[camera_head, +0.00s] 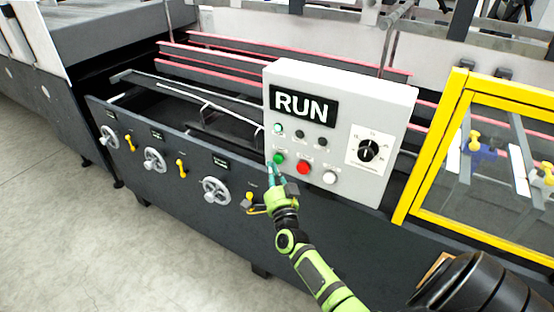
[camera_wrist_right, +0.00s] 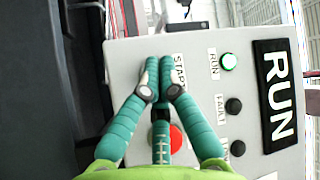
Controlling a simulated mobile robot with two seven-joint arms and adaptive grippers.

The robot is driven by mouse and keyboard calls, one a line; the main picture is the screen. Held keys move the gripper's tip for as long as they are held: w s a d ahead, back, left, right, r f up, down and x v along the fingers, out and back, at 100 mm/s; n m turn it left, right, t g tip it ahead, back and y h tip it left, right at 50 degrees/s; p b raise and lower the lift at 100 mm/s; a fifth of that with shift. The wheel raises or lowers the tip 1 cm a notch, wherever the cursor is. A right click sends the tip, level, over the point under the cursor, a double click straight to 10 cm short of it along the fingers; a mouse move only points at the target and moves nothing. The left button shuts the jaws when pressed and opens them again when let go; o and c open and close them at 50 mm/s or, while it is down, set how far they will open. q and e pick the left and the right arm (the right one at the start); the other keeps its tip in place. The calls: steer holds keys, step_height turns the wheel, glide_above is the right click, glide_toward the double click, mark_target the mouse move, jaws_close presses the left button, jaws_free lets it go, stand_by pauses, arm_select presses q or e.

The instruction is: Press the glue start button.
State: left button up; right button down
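A light grey control box (camera_head: 345,92) with a RUN sign stands on the machine. A green button (camera_head: 279,159) sits low at its left, beside a red button (camera_head: 303,167) and a white button (camera_head: 330,177). My right gripper (camera_head: 274,169) has its teal fingertips just below and left of the green button. In the wrist view its fingers (camera_wrist_right: 161,68) are together with nothing between them, over the box face by a START label (camera_wrist_right: 180,72). They hide the green button there; I cannot tell whether they touch it. The red button (camera_wrist_right: 175,137) shows behind them. My left gripper is out of view.
A lit green RUN lamp (camera_wrist_right: 229,61) and two dark lamps sit above the buttons. A black dial (camera_head: 368,150) is at the box's right. Handwheels (camera_head: 215,191) and yellow levers line the machine front. A yellow-framed guard (camera_head: 430,145) stands to the right.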

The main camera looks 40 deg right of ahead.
steer(key=shift+a, duration=0.25)
steer(key=a, duration=0.1)
steer(key=s+a+p, duration=0.1)
steer(key=a, duration=0.1)
steer(key=s+a, duration=0.1)
steer(key=shift+a+p, duration=0.2)
steer(key=shift+p, duration=0.1)
stand_by(0.8)
steer(key=s+a+f+n+g+y+b, duration=0.1)
steer(key=s+a+f+n+g+y, duration=0.3)
steer(key=f, duration=0.7)
steer(key=s+a+f+n+g+y, duration=0.1)
steer(key=s+a+f+n, duration=0.4)
steer(key=f, duration=0.6)
steer(key=s+a+f+n+g+y+b, duration=0.1)
steer(key=s+a+f+n+g+y, duration=0.15)
steer(key=s+f, duration=0.6)
steer(key=s+f+n+g, duration=0.2)
steer(key=s+f, duration=0.4)
steer(key=s, duration=0.4)
steer(key=s+f+n+g, duration=0.3)
steer(key=s+f+g, duration=0.2)
steer(key=s, duration=0.5)
steer(key=s+f+n+g, duration=0.2)
steer(key=s+f+g, duration=0.1)
steer(key=s+f, duration=0.5)
steer(key=shift+s+b, duration=0.45)
steer(key=shift+s, duration=0.7)
steer(key=shift+d+g+y, duration=0.1)
steer(key=shift+g+y, duration=0.15)
